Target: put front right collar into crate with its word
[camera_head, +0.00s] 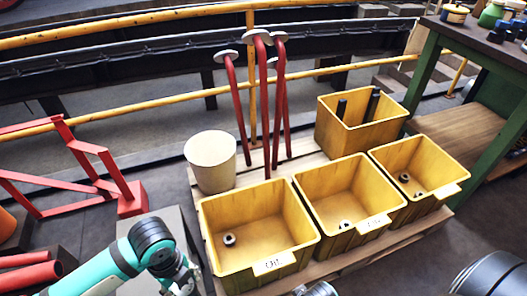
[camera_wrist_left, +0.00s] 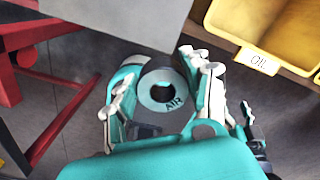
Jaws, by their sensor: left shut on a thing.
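My left gripper (camera_wrist_left: 160,88) is shut on a grey ring collar (camera_wrist_left: 176,104) marked AIR. The collar's dark centre hole faces the wrist camera. In the head view my left gripper (camera_head: 182,284) is at the bottom left, left of the crates, and the collar cannot be made out there. The near left yellow crate (camera_head: 212,242) bears the word OIL, also readable in the left wrist view (camera_wrist_left: 258,58). The middle crate (camera_head: 325,240) and right crate (camera_head: 378,158) have labels too small to read surely. A grey mechanical part at the bottom edge may be my right gripper (camera_head: 318,289), mostly cut off.
Small collars lie inside the front crates. A cream bucket (camera_head: 211,162), red rods (camera_head: 265,110) and a back crate (camera_head: 338,138) with dark bars stand behind. A grey block (camera_wrist_left: 125,20) is close to my left gripper. A green bench (camera_head: 424,75) is at right.

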